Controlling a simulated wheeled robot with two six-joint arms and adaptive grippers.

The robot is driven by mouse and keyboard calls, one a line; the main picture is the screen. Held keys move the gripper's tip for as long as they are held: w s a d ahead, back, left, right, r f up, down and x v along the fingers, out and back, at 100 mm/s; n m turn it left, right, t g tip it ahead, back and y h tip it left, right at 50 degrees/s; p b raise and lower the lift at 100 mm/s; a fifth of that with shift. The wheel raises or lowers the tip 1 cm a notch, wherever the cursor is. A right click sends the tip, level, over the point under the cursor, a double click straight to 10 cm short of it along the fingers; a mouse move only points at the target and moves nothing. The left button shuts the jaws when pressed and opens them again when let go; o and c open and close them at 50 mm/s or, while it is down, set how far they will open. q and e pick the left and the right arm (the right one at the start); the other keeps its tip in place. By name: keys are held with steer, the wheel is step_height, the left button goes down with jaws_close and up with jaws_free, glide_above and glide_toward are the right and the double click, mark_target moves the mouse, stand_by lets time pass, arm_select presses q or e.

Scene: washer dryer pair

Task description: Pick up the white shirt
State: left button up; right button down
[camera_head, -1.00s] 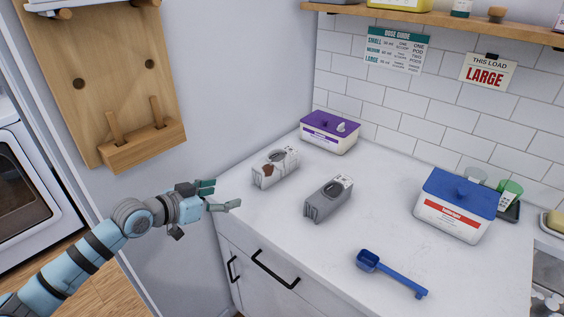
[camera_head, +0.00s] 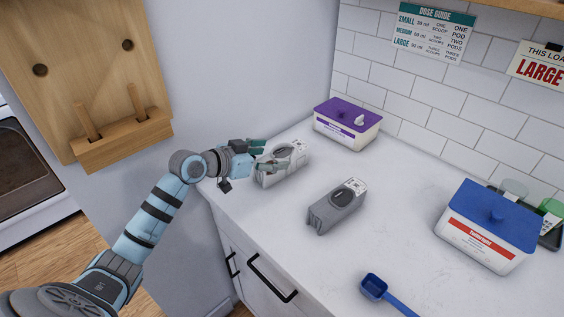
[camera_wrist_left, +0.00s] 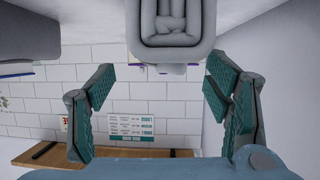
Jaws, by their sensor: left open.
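The white shirt (camera_head: 286,161) looks like a small folded, pale bundle with a rounded opening on top. It lies near the left edge of the white counter. My left gripper (camera_head: 268,153) is at its left end, with open fingers overlapping that end in the head view. In the left wrist view, which is upside down, the pale folded bundle (camera_wrist_left: 172,22) is at the top centre between the spread green fingers, with gaps on both sides. I cannot tell whether a finger touches it. My right gripper is not in view.
A darker grey folded bundle (camera_head: 334,208) lies to the right on the counter (camera_head: 400,210). A purple-lidded tub (camera_head: 346,124) stands behind. A blue-lidded tub (camera_head: 487,228) and blue scoop (camera_head: 384,291) are at right. A wooden board with pegs (camera_head: 95,90) hangs at left.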

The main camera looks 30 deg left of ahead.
mark_target(278, 151)
arm_select(q)
steer(key=x, duration=0.5)
steer(key=shift+w+a+r, duration=0.2)
steer(key=shift+w, duration=0.15)
steer(key=shift+s, duration=0.1)
steer(key=c, duration=1)
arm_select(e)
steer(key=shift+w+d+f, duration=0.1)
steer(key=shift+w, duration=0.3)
arm_select(q)
steer(key=shift+o, duration=0.2)
steer(key=shift+r, duration=0.1)
